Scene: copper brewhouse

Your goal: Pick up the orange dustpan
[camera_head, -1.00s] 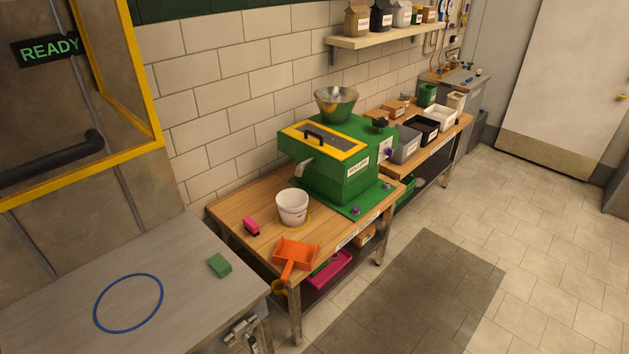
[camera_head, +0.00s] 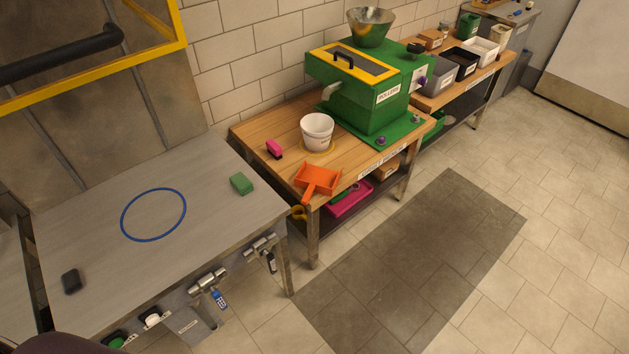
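The orange dustpan (camera_head: 318,179) lies on the near front corner of the wooden bench (camera_head: 247,131), its handle pointing toward the front edge. Nothing holds it. Neither of my grippers shows in the head view.
A white bucket (camera_head: 317,132), a pink brush-like item (camera_head: 274,149) and a green mill (camera_head: 372,92) stand on the same bench. A metal table (camera_head: 90,225) at the left carries a green block (camera_head: 241,184) and a dark block (camera_head: 71,281). The floor with a dark mat (camera_head: 420,265) is clear.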

